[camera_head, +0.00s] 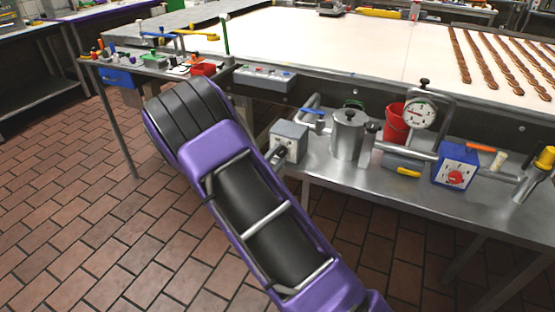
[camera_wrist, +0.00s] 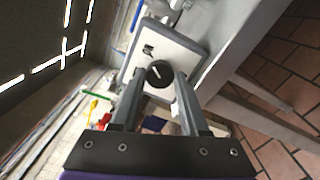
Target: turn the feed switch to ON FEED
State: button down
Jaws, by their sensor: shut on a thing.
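The feed switch is a round black knob (camera_wrist: 160,74) with a short white pointer line, on the pale front plate (camera_wrist: 176,47) of a box. A small dark mark shows on the plate above the knob in the wrist view, too small to read. My gripper (camera_wrist: 159,80) has one finger on each side of the knob and is shut on it. In the head view the grey switch box (camera_head: 290,138) stands at the left end of the steel lower bench, and my gripper (camera_head: 279,154) reaches its front face. The knob is hidden there.
Right of the box on the steel bench (camera_head: 345,178) are a metal pot (camera_head: 348,134), a red bucket (camera_head: 396,122), a dial gauge (camera_head: 420,112) and a blue box with a red dial (camera_head: 456,166). A white conveyor (camera_head: 340,42) lies behind. The tiled floor at left is clear.

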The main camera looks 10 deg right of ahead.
dwell(0.4)
jog(key=shift+c, duration=2.1)
grip_release()
jog(key=shift+a, duration=0.1)
jog(key=v, duration=1.7)
jog(key=shift+s+p, duration=0.15)
jog(key=shift+p, duration=0.25)
